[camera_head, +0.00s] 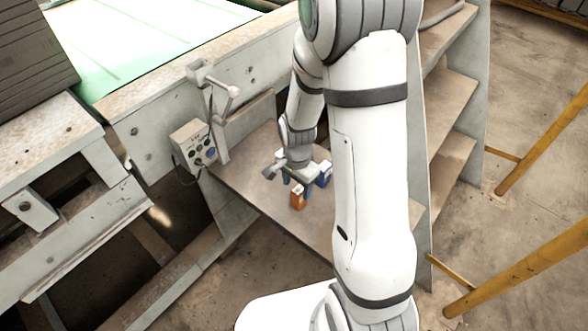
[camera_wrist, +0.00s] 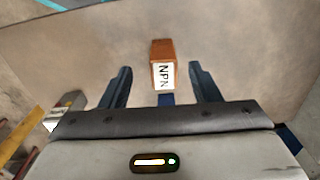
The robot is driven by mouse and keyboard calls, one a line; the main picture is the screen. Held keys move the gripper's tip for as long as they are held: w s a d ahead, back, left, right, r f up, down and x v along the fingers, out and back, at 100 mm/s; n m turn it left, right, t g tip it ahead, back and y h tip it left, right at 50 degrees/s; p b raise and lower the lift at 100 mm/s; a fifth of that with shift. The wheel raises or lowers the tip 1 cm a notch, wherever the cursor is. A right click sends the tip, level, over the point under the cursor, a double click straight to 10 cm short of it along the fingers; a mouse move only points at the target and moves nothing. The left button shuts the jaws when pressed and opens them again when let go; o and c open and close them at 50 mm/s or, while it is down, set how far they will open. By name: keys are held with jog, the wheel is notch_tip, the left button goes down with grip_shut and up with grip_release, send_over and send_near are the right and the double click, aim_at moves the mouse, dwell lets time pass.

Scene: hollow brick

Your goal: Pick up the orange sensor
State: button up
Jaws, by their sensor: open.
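The orange sensor (camera_head: 297,196) is a small orange block standing on a brown metal shelf. In the wrist view the orange sensor (camera_wrist: 162,60) has a white face marked "NPN" turned toward my gripper. My gripper (camera_wrist: 160,72) is open, with one dark finger on each side of the sensor's line and visible space between fingers and block. The sensor lies ahead of and between the fingertips, not held. In the head view my gripper (camera_head: 291,180) is just above and beside the sensor. A blue part (camera_wrist: 167,99) shows just behind the sensor's near end, partly hidden by the gripper body.
The brown shelf (camera_head: 262,165) has free room around the sensor. A blue-and-white object (camera_head: 325,174) stands just right of my gripper. A control box (camera_head: 195,143) with knobs and a lever is at the shelf's left. Steps and yellow rails (camera_head: 540,140) are at right.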

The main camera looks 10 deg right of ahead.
aim_at(296, 190)
jog(key=shift+w, duration=0.3)
jog(key=shift+w+a+f, duration=0.1)
jog(key=shift+w+f, duration=0.05)
jog(key=shift+f, duration=0.2)
notch_tip(296, 190, down, 2)
jog(key=shift+f+b, duration=0.25)
jog(key=shift+b, duration=0.75)
jog(key=f+b, duration=0.1)
jog(key=f, duration=0.1)
jog(key=d+f+b, duration=0.1)
jog(key=f, duration=0.1)
jog(key=shift+w+d+f+b, duration=0.1)
jog(key=shift+w+d+b, duration=0.1)
jog(key=shift+b, duration=0.15)
jog(key=shift+f, duration=0.35)
jog(key=shift+s, duration=0.1)
jog(key=shift+r, duration=0.1)
jog(key=c, duration=1.1)
